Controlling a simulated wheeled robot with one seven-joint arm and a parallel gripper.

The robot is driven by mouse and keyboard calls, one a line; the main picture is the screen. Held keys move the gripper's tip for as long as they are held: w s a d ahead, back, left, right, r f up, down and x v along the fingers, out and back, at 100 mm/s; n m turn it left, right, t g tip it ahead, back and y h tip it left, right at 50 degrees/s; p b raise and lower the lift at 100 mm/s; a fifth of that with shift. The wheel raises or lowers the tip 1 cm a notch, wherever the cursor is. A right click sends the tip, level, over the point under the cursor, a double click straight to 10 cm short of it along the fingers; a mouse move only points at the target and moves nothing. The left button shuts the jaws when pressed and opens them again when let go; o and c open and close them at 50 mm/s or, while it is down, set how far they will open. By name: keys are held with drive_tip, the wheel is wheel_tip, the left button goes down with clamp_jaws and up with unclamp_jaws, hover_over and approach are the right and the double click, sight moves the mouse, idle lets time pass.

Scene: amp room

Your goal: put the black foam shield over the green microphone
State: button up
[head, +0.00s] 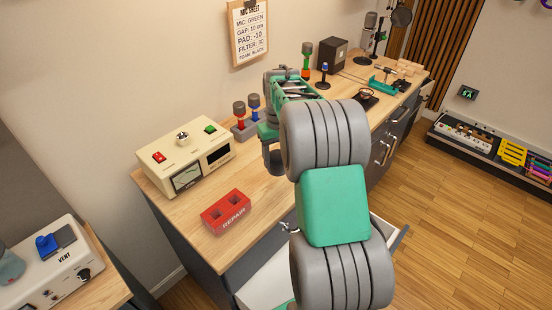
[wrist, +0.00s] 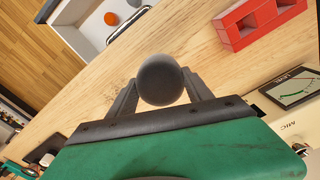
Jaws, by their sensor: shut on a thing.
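My gripper (wrist: 160,88) is shut on a dark grey, rounded thing that looks like the foam shield (wrist: 160,78), seen end-on between the fingers. In the head view, my gripper (head: 272,150) is over the wooden counter, between the cream amp and the front edge, and my arm hides part of it. A grey-headed microphone with a green band (head: 306,62) stands farther back on the counter, beyond my gripper. It looks bare-headed and apart from the shield.
The cream amp (head: 171,160) and red REPAIR block (head: 226,212) stand left of my gripper. A rack (head: 243,130) holds red- and blue-banded microphones behind it. A small blue microphone (head: 324,78) and dark box (head: 333,56) stand near the green-banded one. A white drawer (head: 268,283) is open.

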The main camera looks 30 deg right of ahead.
sight(275, 158)
drive_tip(key=w+f, duration=0.2)
drive_tip(key=f, duration=0.1)
drive_tip(key=shift+w+d+p, duration=0.15)
drive_tip(key=shift+w+p, duration=0.25)
wheel_tip(275, 158, down, 3)
drive_tip(key=shift+r+p, duration=0.1)
drive_tip(key=shift+p, duration=0.2)
drive_tip(key=shift+f, duration=0.45)
drive_tip(key=o, duration=1.3)
wheel_tip(275, 158, up, 12)
drive_tip(key=shift+f+b, duration=0.2)
drive_tip(key=shift+b, duration=1.05)
drive_tip(key=s+a+r+t, duration=0.2)
drive_tip(key=s+a+r, duration=0.5)
drive_tip(key=s+a, duration=0.45)
drive_tip(key=s+a+f, duration=0.1)
drive_tip(key=s+a, duration=0.1)
drive_tip(key=s, duration=0.1)
drive_tip(key=s+a+f+t, duration=0.1)
drive_tip(key=s+a, duration=0.1)
drive_tip(key=s, duration=0.2)
drive_tip(key=s+a+f+t, duration=0.1)
drive_tip(key=s+a+f, duration=0.1)
drive_tip(key=s, duration=0.1)
drive_tip(key=shift+s+a+n, duration=0.2)
drive_tip(key=shift+a+n, duration=0.1)
